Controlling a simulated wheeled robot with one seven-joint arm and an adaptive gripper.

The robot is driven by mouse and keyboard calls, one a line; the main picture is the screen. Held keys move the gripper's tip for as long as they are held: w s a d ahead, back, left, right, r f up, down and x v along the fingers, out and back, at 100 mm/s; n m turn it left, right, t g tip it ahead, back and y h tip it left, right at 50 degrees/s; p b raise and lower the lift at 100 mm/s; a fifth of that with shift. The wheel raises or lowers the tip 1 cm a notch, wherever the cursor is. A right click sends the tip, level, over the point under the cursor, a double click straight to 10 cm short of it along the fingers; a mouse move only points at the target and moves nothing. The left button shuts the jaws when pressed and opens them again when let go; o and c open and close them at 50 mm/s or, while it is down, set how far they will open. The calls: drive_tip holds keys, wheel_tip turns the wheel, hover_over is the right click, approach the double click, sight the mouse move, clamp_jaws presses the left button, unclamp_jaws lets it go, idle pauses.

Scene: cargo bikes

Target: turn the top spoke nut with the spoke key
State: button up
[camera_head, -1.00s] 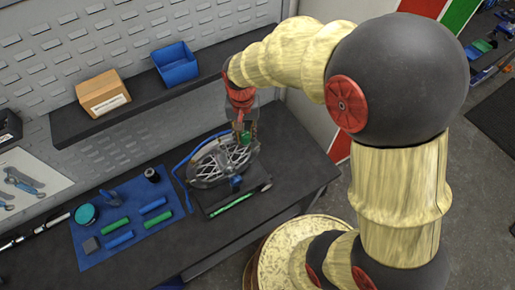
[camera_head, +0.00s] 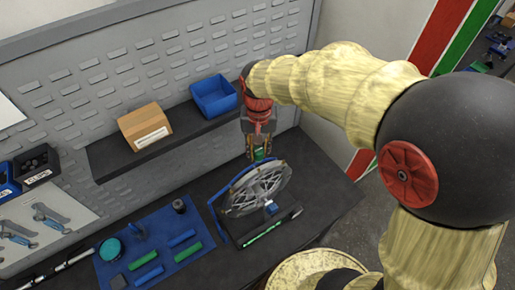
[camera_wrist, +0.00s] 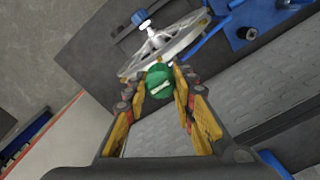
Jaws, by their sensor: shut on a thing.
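My gripper (camera_head: 260,150) points down over the top of the spoked wheel (camera_head: 257,190). It is shut on the green spoke key (camera_head: 261,156), a round green piece with a pale slot that shows between the yellow fingers in the wrist view (camera_wrist: 159,83). The key is at or just above the wheel's upper rim; I cannot tell whether it sits on the top spoke nut, which is hidden.
A blue mat (camera_head: 160,228) with green and blue grips, a teal round tin and a black cup lies left of the stand. A shelf above holds a cardboard box (camera_head: 145,127) and a blue bin (camera_head: 214,96). The bench right of the stand is clear.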

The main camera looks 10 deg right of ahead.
drive_tip(key=shift+a+f, duration=0.1)
drive_tip(key=shift+f, duration=0.1)
drive_tip(key=shift+f+b, duration=0.6)
drive_tip(key=shift+f, duration=0.1)
drive_tip(key=shift+f+b, duration=1.15)
drive_tip(key=shift+f, duration=0.8)
drive_tip(key=shift+f+b, duration=0.3)
drive_tip(key=shift+f, duration=0.15)
drive_tip(key=o, duration=0.6)
clamp_jaws()
